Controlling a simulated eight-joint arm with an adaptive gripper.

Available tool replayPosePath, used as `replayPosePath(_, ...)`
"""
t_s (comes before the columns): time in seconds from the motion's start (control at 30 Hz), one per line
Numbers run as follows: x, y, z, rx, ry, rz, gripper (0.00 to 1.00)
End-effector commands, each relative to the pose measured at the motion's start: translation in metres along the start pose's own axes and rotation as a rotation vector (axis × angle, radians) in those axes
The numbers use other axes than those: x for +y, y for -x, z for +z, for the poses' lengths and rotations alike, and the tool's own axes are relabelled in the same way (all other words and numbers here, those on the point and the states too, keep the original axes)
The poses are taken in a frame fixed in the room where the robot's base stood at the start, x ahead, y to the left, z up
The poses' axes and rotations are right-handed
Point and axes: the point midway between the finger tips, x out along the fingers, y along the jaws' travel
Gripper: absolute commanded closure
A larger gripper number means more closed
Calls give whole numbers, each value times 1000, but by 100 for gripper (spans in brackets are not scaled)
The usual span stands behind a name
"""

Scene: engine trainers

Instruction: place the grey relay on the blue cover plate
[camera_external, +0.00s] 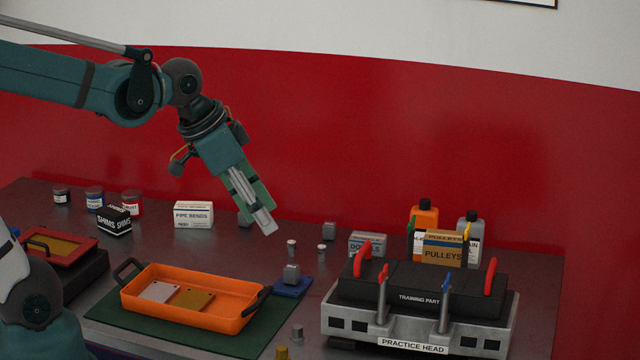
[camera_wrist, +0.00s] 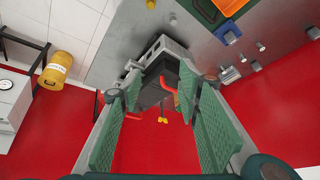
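The blue cover plate (camera_external: 298,290) lies flat on the table just right of the orange tray. A small grey block (camera_external: 291,273), which looks like the grey relay, appears to rest on it. The plate also shows in the wrist view (camera_wrist: 231,38). Other small grey blocks stand further back, one (camera_external: 329,230) behind the practice head and one (camera_external: 245,220) partly hidden behind my gripper. My gripper (camera_external: 264,220) is above the table, tilted down to the right, apart from the plate and the block. Its fingers are wide apart and empty in the wrist view (camera_wrist: 158,95).
The orange tray (camera_external: 190,318) with two flat plates stands on a green mat (camera_external: 130,325). The practice head (camera_external: 420,320), with red handles and upright posts, takes up the right. Small pegs (camera_external: 292,247), boxes and bottles stand behind.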

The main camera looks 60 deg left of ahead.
Motion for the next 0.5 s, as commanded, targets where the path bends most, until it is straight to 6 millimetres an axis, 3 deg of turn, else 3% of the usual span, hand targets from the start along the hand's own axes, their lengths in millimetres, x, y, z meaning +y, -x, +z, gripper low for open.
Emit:
replayPosePath(0.2, 26, 15, 18, 47, 60, -13, 66)
replayPosePath(0.5, 51, 27, 40, 106, 135, -18, 66)
